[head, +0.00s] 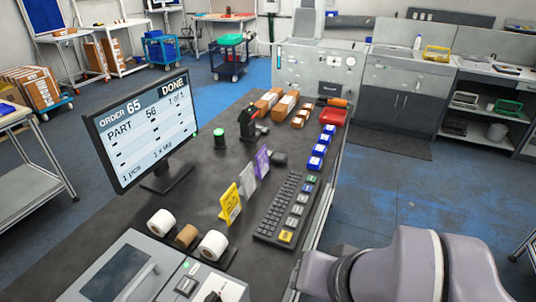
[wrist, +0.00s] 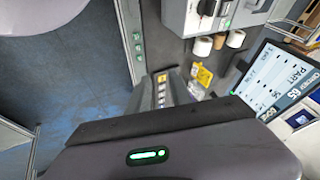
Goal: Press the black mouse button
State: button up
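A small dark rounded object (head: 279,159) lies on the dark worktop beside the purple card in the head view. It may be the black mouse, but it is too small to tell its button. The black keyboard (head: 283,212) with coloured keys lies near the right edge of the worktop. The head view shows only my arm at the lower right. I cannot see the mouse in the wrist view.
The monitor (head: 145,120) reads "ORDER 65" and "DONE". Yellow (head: 230,204), grey and purple cards stand left of the keyboard. Several blue bins (head: 318,157), a red tray (head: 333,117) and brown boxes sit farther back. Label rolls (head: 187,236) and a grey machine are in front.

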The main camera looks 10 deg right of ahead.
grip_shut()
dwell(1.5)
